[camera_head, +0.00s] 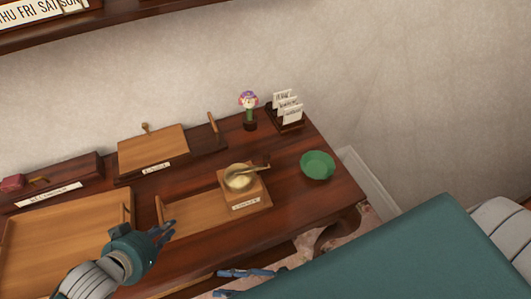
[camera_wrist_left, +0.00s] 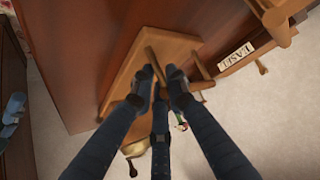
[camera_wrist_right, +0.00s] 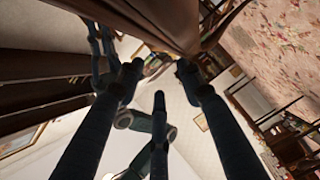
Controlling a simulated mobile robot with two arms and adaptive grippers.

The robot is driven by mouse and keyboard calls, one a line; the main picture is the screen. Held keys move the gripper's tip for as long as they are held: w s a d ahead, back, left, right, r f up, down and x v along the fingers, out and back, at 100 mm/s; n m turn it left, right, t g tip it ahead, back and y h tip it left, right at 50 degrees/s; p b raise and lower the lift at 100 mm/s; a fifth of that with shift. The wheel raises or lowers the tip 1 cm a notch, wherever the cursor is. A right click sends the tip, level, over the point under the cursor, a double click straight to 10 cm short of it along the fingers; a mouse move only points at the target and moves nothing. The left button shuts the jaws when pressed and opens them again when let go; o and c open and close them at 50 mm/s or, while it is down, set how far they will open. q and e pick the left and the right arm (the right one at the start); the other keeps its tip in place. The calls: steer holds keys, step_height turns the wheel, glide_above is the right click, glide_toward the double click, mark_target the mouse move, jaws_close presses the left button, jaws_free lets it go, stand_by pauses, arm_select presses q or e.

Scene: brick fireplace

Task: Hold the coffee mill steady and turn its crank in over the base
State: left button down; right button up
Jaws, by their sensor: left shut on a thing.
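The coffee mill (camera_head: 258,190) is a small wooden box with a brass bowl on top and a label on its front. Its crank (camera_head: 258,168) points to the right, and its end appears to reach past the box edge. The mill stands at the right end of a wooden board (camera_head: 200,208) with a raised bar at its left end. My left gripper (camera_head: 168,234) is at that left end, its fingers closed around the bar (camera_wrist_left: 152,57) in the left wrist view. My right gripper (camera_head: 245,272) is low in front of the desk edge, open and empty, apart from the mill.
The desk (camera_head: 300,215) also holds a green bowl (camera_head: 318,165), a flower figure (camera_head: 249,110), a card holder (camera_head: 287,112), an easel box (camera_head: 152,150) and a large tray (camera_head: 65,240). A shelf (camera_head: 60,35) hangs above. A teal surface (camera_head: 400,260) fills the lower right.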

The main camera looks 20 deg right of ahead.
steer(key=s+a+r+n+g+y, duration=0.1)
steer(key=a+r+n+g+y, duration=0.2)
steer(key=r, duration=0.4)
steer(key=a+r+n+g+y, duration=0.2)
steer(key=r+n+g, duration=0.15)
steer(key=r, duration=0.35)
step_height(320, 180, up, 17)
steer(key=n+g+h, duration=0.2)
steer(key=n+h, duration=1.4)
steer(key=h, duration=0.4)
glide_above(266, 153)
step_height(266, 153, down, 12)
steer(key=shift+r, duration=0.25)
steer(key=shift+c, duration=0.2)
